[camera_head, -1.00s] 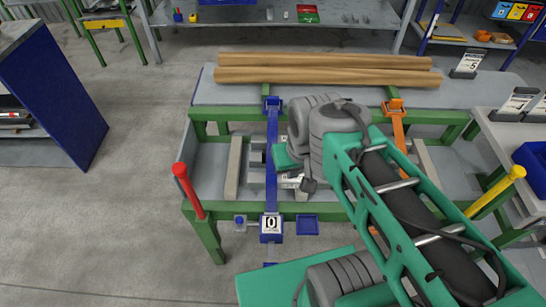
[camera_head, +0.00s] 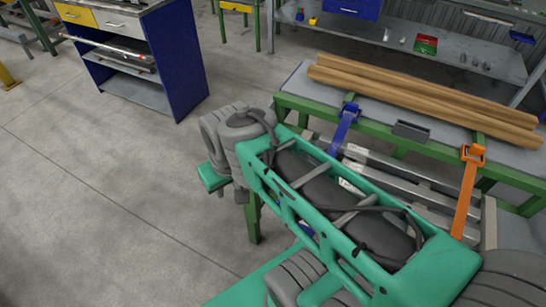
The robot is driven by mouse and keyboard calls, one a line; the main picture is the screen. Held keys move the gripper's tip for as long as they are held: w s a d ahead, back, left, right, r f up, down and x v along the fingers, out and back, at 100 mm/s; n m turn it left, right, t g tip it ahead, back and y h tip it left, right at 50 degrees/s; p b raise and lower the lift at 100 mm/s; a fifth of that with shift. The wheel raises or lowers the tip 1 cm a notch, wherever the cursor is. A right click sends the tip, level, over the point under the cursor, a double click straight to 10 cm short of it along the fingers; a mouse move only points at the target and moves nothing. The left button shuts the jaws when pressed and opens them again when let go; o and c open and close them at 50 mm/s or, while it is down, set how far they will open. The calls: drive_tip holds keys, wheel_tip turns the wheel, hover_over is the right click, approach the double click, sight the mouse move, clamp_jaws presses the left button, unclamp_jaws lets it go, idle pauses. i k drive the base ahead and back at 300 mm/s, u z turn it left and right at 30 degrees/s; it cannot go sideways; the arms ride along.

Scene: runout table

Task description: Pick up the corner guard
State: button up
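A dark grey angled piece (camera_head: 411,130), which looks like the corner guard, lies on the near edge of the table top, between the blue strap and the orange strap. It is in front of the wooden poles (camera_head: 420,98). My gripper (camera_head: 229,194) is at the end of my arm, left of the table and well apart from the grey piece. The wrist hides most of it, and its fingers cannot be made out.
The green-framed table (camera_head: 300,78) has a blue strap (camera_head: 343,129) and an orange strap (camera_head: 467,190) over its front. A blue cabinet (camera_head: 182,60) stands at the back left. A shelf bench (camera_head: 390,45) stands behind. The floor at left is clear.

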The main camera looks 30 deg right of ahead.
sight(340, 157)
drive_tip(key=u, duration=1.05)
drive_tip(key=k, duration=1.1)
drive_tip(key=z, duration=0.8)
drive_tip(key=i, duration=0.5)
drive_tip(key=u, duration=0.05)
